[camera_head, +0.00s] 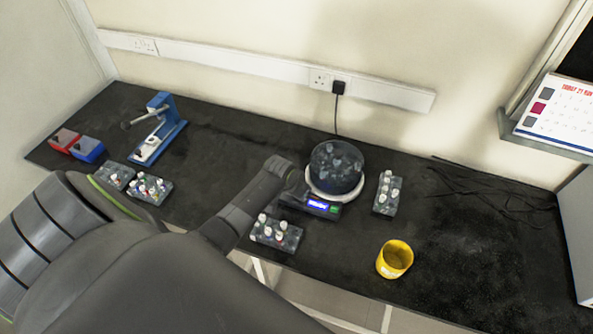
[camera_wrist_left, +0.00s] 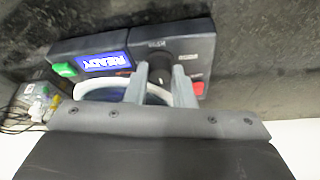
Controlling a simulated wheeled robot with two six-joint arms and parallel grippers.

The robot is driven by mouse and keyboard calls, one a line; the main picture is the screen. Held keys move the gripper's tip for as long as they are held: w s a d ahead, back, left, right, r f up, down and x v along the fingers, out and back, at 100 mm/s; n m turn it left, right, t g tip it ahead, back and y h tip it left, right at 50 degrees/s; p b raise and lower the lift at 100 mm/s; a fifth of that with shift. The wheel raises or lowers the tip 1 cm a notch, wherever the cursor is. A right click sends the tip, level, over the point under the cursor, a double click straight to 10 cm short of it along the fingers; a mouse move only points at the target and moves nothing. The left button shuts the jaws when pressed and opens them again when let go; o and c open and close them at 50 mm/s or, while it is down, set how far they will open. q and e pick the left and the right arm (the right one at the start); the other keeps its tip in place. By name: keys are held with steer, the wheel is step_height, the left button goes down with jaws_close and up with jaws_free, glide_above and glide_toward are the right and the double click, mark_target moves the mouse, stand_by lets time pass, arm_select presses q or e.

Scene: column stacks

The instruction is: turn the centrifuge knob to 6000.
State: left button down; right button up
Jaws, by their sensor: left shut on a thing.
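The centrifuge (camera_head: 335,172) stands at the back middle of the black bench, with a dark speckled round lid and a white ring. Its front panel carries a lit blue display (camera_head: 318,205), which reads READY upside down in the left wrist view (camera_wrist_left: 101,61). My left gripper (camera_wrist_left: 161,80) is at the panel, its two grey fingers shut on the dark round knob (camera_wrist_left: 158,65). The knob is partly hidden by the fingers and its marks are too small to read. In the head view my left wrist covers the panel's left part. My right gripper is not in view.
A vial rack (camera_head: 276,233) stands just in front of the centrifuge, another (camera_head: 387,194) to its right. A yellow cup (camera_head: 394,259) is at front right. A green button (camera_wrist_left: 64,70) and a red button (camera_wrist_left: 198,88) flank the knob area. Cables (camera_head: 490,185) lie at right.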

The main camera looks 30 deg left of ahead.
arm_select(q)
steer(key=shift+m, duration=0.5)
steer(key=shift+a+m+h, duration=0.1)
steer(key=shift+m+h, duration=0.3)
steer(key=shift+m, duration=0.2)
steer(key=shift+m+h, duration=0.3)
steer(key=shift+m, duration=0.5)
steer(key=shift+w+a+f+m+g+h+b, duration=0.1)
steer(key=shift+m+g+h+b, duration=0.25)
steer(key=shift+m, duration=0.55)
steer(key=m+h+b, duration=0.1)
steer(key=m, duration=0.1)
steer(key=shift+m+g, duration=0.25)
steer(key=shift+m, duration=0.15)
steer(key=m+g+b, duration=0.1)
steer(key=m+b, duration=0.1)
steer(key=m+h+b, duration=0.1)
steer(key=m+b, duration=0.1)
steer(key=m, duration=0.1)
steer(key=shift+w+a+f+g, duration=0.1)
steer(key=shift+w+g, duration=0.1)
steer(key=shift+g, duration=0.2)
steer(key=shift+w+m+g+b, duration=0.1)
steer(key=shift+m+g+b, duration=0.7)
steer(key=shift+m+b, duration=1.25)
steer(key=shift+r+m, duration=0.2)
steer(key=shift+m, duration=0.15)
